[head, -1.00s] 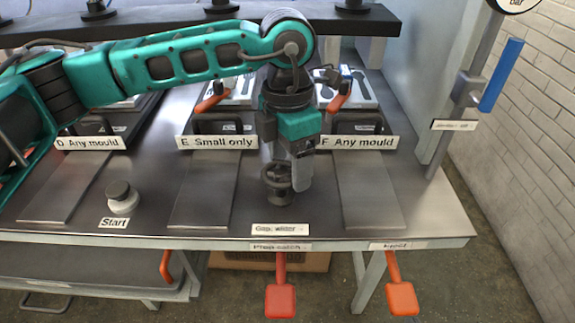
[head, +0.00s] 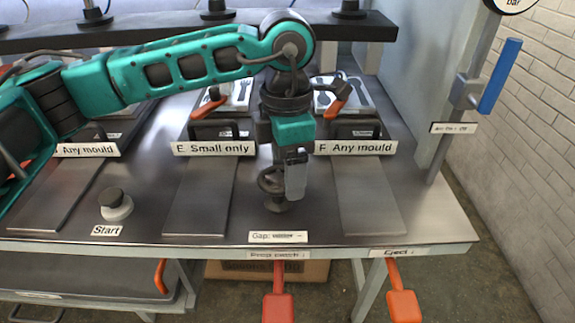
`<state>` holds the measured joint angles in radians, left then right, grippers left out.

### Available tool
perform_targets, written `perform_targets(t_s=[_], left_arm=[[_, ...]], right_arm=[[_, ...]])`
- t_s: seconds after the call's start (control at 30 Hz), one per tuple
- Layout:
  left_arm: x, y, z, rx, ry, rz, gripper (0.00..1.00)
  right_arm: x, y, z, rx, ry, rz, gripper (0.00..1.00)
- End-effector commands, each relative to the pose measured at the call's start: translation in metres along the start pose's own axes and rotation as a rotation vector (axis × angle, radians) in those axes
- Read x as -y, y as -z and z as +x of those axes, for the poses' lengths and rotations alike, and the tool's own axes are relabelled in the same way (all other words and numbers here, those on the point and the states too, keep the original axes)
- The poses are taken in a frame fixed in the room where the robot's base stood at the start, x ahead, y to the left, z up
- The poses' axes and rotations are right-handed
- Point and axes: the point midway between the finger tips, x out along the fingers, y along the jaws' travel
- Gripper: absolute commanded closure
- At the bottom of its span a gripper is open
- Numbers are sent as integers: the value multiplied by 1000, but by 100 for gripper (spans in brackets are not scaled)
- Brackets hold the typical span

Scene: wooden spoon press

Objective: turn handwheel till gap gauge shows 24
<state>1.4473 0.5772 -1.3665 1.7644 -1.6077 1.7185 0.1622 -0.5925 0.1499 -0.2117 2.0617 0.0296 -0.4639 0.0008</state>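The dark handwheel (head: 272,183) stands on the steel table between stations E and F. My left gripper (head: 291,185) points down at it, with a grey finger at the wheel's right side. I cannot tell whether the fingers touch or grip the rim, as one finger is hidden or blends with the wheel. The gap label (head: 278,237) lies at the table's front edge below the wheel, and its value is too small to read. My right gripper is not in view.
A Start button (head: 116,204) stands to the left. Moulds with orange handles sit behind the E sign (head: 213,148) and F sign (head: 355,147). A red pedal (head: 278,307) and an orange pedal (head: 403,303) are below. A blue lever (head: 501,76) is at right.

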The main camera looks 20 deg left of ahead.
Motion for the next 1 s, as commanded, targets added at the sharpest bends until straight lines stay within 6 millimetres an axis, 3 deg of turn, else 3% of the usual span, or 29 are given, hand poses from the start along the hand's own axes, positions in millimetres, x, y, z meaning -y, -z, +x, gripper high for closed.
perform_targets(t_s=[0.37,0.8,1.0], left_arm=[[0,0,-4,2,-1,-2,22],[0,-1,-68,3,-2,-1,22],[0,0,-76,1,-2,-1,22]], right_arm=[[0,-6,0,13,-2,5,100],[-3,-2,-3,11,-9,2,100],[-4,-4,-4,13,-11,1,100]])
